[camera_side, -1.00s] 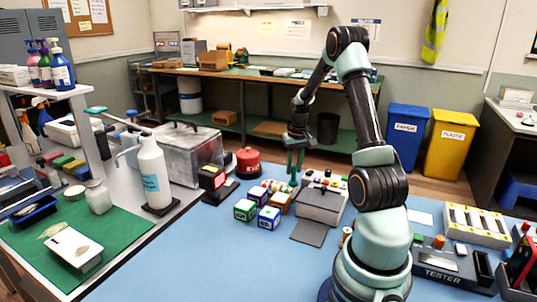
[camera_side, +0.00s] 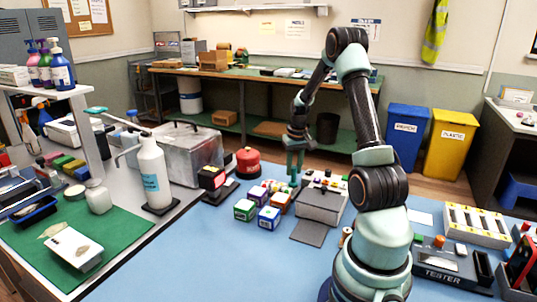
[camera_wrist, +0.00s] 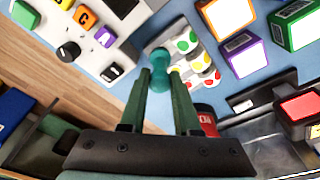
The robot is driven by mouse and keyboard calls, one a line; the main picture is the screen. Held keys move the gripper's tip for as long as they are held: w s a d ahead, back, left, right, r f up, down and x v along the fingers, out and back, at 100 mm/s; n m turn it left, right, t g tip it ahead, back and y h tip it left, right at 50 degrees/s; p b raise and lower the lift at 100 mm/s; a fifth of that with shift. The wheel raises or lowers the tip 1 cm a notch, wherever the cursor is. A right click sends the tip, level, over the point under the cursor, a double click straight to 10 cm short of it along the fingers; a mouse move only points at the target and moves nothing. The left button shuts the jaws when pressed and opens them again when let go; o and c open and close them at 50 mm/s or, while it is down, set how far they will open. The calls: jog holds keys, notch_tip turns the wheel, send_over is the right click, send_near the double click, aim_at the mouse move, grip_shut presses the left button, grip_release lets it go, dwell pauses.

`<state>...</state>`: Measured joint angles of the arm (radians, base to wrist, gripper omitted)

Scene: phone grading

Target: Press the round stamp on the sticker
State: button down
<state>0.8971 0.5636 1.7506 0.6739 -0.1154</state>
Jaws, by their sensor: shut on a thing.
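My gripper (camera_wrist: 165,80) is shut on a teal, round-ended piece (camera_wrist: 157,58), which looks like the round stamp. Its stamping face is hidden from view. In the side view my gripper (camera_side: 294,180) points down, low over the far part of the blue table. Beside the stamp in the wrist view are white pieces with green, yellow and red dots (camera_wrist: 197,62), which may be stickers. The stamp's end overlaps their near edge in the picture, and I cannot tell whether it touches them.
Small green (camera_side: 245,210) and blue (camera_side: 269,218) boxes stand left of my gripper. A grey box (camera_side: 320,206) stands to the right. The front blue table (camera_side: 215,265) is clear.

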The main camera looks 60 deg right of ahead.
aim_at(294, 167)
jog(key=shift+f, duration=0.4)
dwell(1.1)
jog(key=shift+r, duration=0.1)
jog(key=shift+r, duration=3.5)
jog(key=w+a+r+n, duration=0.2)
jog(key=w+a, duration=0.2)
jog(key=a, duration=0.6)
jog(key=w+a+r+n, duration=0.2)
jog(key=w+a+n, duration=0.1)
jog(key=a, duration=0.7)
jog(key=s+a+n+y, duration=0.1)
jog(key=s+a+n, duration=0.2)
jog(key=a, duration=1.3)
jog(key=shift+a+r+n+t, duration=0.3)
jog(key=shift+a+r+n, duration=0.1)
jog(key=shift+r+n, duration=0.1)
